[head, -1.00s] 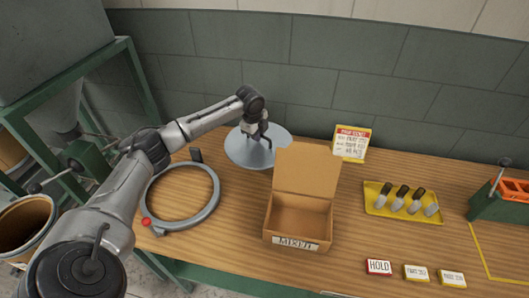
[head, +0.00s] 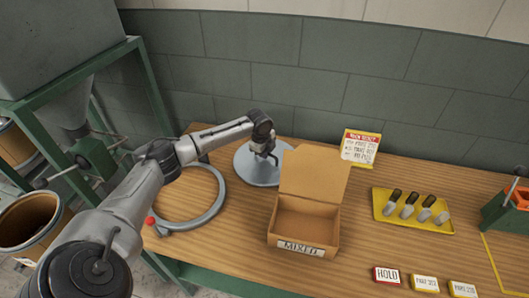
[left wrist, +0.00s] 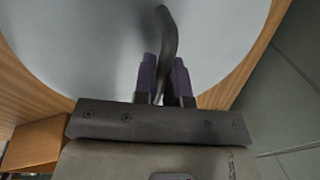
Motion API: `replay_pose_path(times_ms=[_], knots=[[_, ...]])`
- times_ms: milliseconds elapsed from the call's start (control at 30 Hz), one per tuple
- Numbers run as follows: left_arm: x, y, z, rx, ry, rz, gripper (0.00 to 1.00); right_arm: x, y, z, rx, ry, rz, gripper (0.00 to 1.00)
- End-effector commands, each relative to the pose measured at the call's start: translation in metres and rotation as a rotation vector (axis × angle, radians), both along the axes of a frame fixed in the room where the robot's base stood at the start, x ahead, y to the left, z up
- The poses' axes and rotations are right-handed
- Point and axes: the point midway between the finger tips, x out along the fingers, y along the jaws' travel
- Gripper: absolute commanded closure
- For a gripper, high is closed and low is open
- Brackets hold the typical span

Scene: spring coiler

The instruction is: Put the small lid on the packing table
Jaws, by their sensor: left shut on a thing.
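The small lid is a round pale grey-blue disc (head: 250,170) at the back of the wooden packing table (head: 225,238), behind the open box. My left gripper (head: 268,156) is over the lid and shut on its dark curved handle. In the left wrist view the handle (left wrist: 167,40) stands between the two purple-padded fingers (left wrist: 165,82), with the lid (left wrist: 80,45) filling the view beyond. The lid looks flat at table level; I cannot tell if it touches the wood. My right gripper is not in view.
A grey clamp ring (head: 182,226) with a red knob lies left of the lid. An open cardboard box (head: 300,225) marked MIXED stands in front. A yellow tray of scoops (head: 412,210), a sign (head: 361,147) and a HOLD card (head: 387,275) are to the right.

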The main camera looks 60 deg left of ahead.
Motion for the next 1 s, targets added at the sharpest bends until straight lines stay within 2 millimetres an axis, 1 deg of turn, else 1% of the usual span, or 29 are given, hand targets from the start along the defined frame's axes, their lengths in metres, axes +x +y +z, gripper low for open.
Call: replay_pose_path(times_ms=[33,67,100,300,333,533,633,767,1000], knots=[[0.0,0.0,0.0,0.0,0.0,0.0,1.0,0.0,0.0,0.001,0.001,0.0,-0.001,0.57],[0.0,0.0,-0.002,0.0,0.001,0.0,0.87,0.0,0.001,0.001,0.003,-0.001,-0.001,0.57],[0.0,0.0,-0.002,0.0,0.001,0.0,0.83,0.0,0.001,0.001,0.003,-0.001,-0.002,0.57],[0.0,0.0,-0.002,0.0,0.001,0.0,0.64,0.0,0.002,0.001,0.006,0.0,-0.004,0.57],[0.0,0.0,-0.002,0.0,0.001,0.0,0.62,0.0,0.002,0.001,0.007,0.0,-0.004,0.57],[0.0,0.0,-0.002,0.0,0.0,0.0,0.62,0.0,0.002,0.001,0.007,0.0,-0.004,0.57],[0.0,0.0,0.002,0.001,-0.001,-0.001,0.62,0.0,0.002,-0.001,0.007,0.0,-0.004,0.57],[-0.003,-0.001,0.019,0.002,-0.001,-0.001,0.62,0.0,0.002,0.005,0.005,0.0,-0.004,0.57],[-0.011,-0.004,0.063,0.002,-0.001,-0.001,0.62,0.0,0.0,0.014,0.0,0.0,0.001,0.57]])
